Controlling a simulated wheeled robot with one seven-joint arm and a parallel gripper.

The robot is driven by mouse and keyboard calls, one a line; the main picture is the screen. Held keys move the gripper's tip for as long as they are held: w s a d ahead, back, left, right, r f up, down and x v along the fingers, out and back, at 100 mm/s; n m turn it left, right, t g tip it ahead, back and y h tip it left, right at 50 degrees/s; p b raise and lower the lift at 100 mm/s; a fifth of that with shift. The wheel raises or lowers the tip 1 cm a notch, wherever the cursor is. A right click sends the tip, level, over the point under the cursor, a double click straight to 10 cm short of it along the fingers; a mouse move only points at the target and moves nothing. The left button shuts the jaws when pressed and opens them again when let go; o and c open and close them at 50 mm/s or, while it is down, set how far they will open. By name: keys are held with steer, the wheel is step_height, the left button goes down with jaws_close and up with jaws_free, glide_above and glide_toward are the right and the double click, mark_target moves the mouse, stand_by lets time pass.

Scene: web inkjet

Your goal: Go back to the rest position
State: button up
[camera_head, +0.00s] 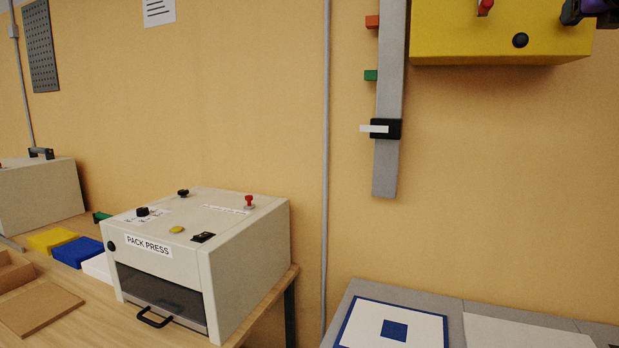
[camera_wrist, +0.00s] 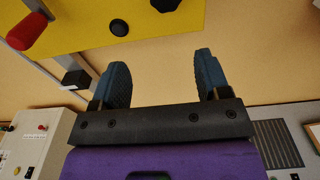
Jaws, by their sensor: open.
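My gripper (camera_wrist: 161,82) shows in the wrist view with its two blue fingers spread apart and nothing between them. It is in front of the orange-yellow wall, below a yellow box (camera_wrist: 140,22) that carries a red handle and black knobs. In the head view a dark and purple part of my arm shows at the top right corner, in front of the right end of the same yellow box (camera_head: 490,35). The fingertips are not clearly visible there.
A white PACK PRESS machine (camera_head: 205,255) stands on the wooden table (camera_head: 262,312) at the left. A grey rail (camera_head: 387,160) with a black slider hangs on the wall. A blue-and-white panel (camera_head: 365,325) lies at the bottom right. Wall space between is clear.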

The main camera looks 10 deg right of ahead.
steer(key=s+a+f+m+g+y, duration=0.3)
steer(key=s+a+f+m, duration=0.2)
steer(key=a+f+m, duration=0.4)
steer(key=s+a+f+m+g+y, duration=0.3)
steer(key=s+a+f+m, duration=0.3)
steer(key=a+f+m, duration=0.4)
steer(key=s+a+f+m+g+y, duration=0.2)
steer(key=s+a+f+m, duration=0.4)
steer(key=f, duration=1.1)
steer(key=a+m+g, duration=0.1)
steer(key=a+m, duration=0.2)
steer(key=m, duration=0.1)
steer(key=shift+a+m+g+y, duration=0.25)
steer(key=shift+m+g+y, duration=0.05)
steer(key=shift+m+y, duration=0.1)
